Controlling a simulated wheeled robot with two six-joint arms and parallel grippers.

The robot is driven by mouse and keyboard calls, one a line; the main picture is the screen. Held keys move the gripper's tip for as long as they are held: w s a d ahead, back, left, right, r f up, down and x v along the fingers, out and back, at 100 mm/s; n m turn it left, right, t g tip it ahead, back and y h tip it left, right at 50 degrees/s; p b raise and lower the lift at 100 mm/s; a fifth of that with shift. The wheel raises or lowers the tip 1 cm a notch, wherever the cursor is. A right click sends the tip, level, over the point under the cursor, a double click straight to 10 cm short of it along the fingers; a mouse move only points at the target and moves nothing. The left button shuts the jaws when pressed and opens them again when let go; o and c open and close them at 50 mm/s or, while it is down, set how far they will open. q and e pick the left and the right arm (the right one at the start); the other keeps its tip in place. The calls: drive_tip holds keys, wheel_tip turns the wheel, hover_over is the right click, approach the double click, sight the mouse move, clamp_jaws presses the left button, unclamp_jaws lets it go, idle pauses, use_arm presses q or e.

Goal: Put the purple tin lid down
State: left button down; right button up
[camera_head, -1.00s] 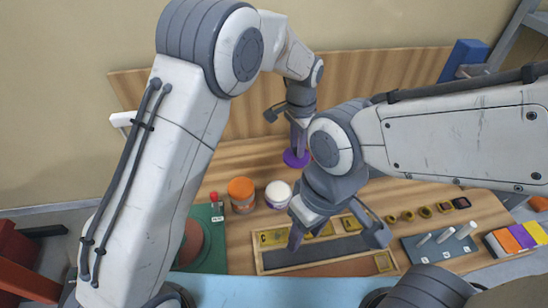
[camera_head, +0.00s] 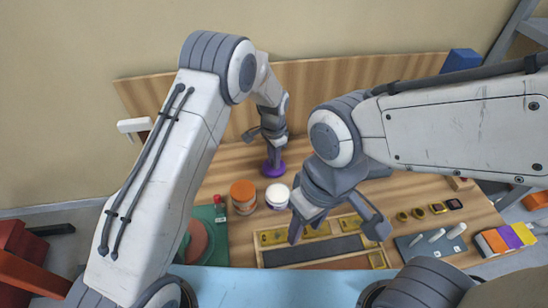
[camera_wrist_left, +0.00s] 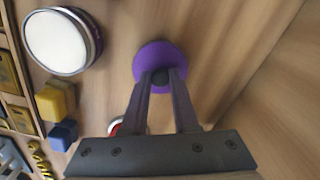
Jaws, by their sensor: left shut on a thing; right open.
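The purple tin lid (camera_head: 275,171) is a round disc with a dark knob. It also shows in the left wrist view (camera_wrist_left: 176,51). My left gripper (camera_head: 273,160) is shut on its knob, between the fingertips (camera_wrist_left: 161,78). The lid is over the back part of the wooden table, behind the jars; I cannot tell whether it touches the wood. My right gripper (camera_head: 337,228) is open and empty, above the wooden tray (camera_head: 260,253) at the front.
An orange-lidded jar (camera_head: 242,191) and a white-topped jar (camera_head: 277,193) stand in front of the lid. A green board (camera_head: 211,215) lies at left. A grey rack (camera_head: 430,245) with pale rods is at right. A wooden back panel (camera_head: 340,85) closes the rear.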

use_arm(q)
drive_tip(key=shift+f, duration=0.2)
drive_tip(key=c, duration=0.7)
unclamp_jaws()
drive_tip(key=shift+r, duration=0.1)
